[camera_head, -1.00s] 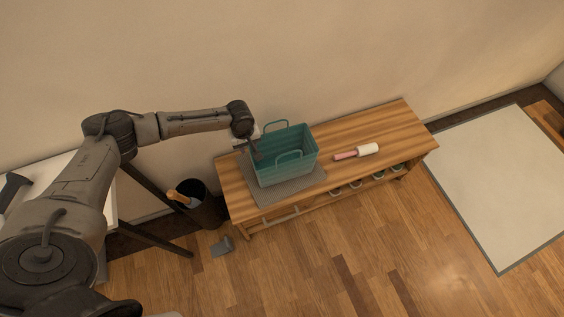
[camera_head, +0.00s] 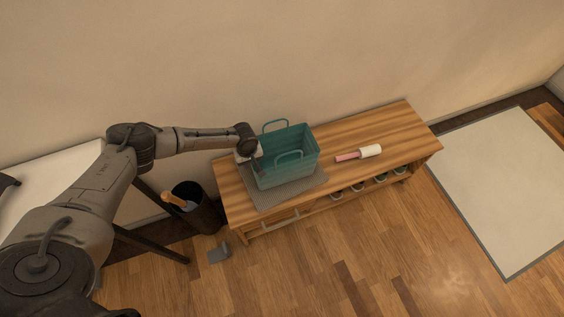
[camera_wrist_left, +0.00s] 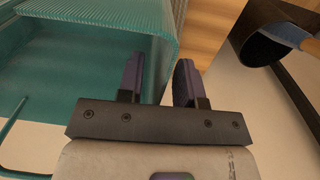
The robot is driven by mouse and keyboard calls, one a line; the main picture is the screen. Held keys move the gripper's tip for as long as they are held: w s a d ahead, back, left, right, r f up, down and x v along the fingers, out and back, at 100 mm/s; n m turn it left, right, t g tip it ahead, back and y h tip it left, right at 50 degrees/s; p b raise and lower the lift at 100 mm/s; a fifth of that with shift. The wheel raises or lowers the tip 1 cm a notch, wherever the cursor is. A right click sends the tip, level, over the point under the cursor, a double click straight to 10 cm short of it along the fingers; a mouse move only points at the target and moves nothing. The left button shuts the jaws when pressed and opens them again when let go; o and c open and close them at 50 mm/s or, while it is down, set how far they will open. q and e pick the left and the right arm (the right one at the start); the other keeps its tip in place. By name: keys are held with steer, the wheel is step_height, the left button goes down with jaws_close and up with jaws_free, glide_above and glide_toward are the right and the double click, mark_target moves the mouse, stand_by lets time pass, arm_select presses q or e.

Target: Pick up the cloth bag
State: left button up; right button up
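The cloth bag is a teal, open-topped, box-shaped bag (camera_head: 290,172) with two loop handles, upright on a grey mat (camera_head: 262,198) on a wooden bench. My left gripper (camera_head: 259,165) is at the bag's left side, by its upper rim. In the left wrist view the bag (camera_wrist_left: 70,45) fills the upper left. The left gripper's two fingers (camera_wrist_left: 160,78) are apart there, with part of the teal side wall showing between them. One finger overlaps the bag's inside in the picture, the other lies beyond its edge. Contact cannot be told. My right gripper is not in view.
The wooden bench (camera_head: 390,130) stands against the wall. A pink-handled white roller (camera_head: 358,154) lies right of the bag. A dark bin (camera_head: 205,212) stands left of the bench. A grey object (camera_head: 219,252) lies on the floor. A pale rug (camera_head: 510,190) is at right.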

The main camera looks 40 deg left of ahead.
arm_select(q)
steer(key=shift+f, duration=0.7)
jaws_close()
